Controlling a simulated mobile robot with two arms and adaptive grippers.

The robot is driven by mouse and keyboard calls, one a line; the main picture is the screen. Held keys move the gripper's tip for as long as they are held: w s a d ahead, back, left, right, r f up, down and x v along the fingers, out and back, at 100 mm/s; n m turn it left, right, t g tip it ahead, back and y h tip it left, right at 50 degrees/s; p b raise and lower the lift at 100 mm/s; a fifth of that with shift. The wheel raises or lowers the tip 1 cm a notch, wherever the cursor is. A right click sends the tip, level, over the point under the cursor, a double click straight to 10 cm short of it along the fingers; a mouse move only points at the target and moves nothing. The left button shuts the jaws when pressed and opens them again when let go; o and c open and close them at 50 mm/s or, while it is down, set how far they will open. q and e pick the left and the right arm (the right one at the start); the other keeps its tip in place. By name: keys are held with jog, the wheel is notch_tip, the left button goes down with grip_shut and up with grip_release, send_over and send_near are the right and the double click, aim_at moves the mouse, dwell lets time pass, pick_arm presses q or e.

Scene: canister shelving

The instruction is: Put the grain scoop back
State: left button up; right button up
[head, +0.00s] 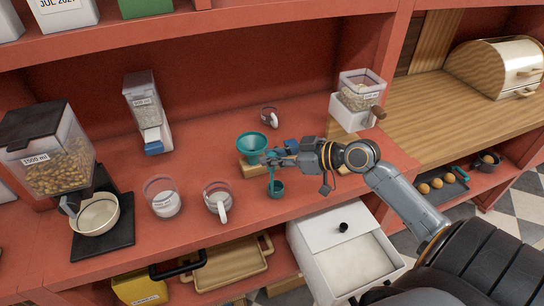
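The teal grain scoop (277,189) has a small round cup with a thin handle rising from it. It is upright over the front part of the red shelf, left of centre-right in the head view. My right gripper (268,159) reaches in from the right, and its fingertips are closed at the top of the handle. The cup hangs below the fingers; I cannot tell whether it touches the shelf. A teal funnel (251,143) sits on a wooden block (249,168) just behind and left of the fingertips. My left gripper is not in view.
Glass measuring cups (161,196) and (217,201) stand left of the scoop. A grain dispenser (48,150) with a bowl (96,214) is far left. A white grinder (358,98) stands behind my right arm. An open white drawer (345,250) juts out below the shelf.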

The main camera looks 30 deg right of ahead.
jog(key=o, duration=0.5)
jog(key=shift+a, duration=0.1)
jog(key=shift+c, duration=0.2)
jog(key=shift+w+a, duration=0.1)
jog(key=shift+r+p, duration=0.3)
jog(key=shift+p, duration=0.05)
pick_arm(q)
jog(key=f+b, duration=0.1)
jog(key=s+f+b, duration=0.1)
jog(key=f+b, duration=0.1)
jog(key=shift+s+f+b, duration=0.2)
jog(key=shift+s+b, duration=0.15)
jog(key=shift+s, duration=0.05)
pick_arm(e)
jog(key=v, duration=1.2)
jog(key=shift+f, duration=0.2)
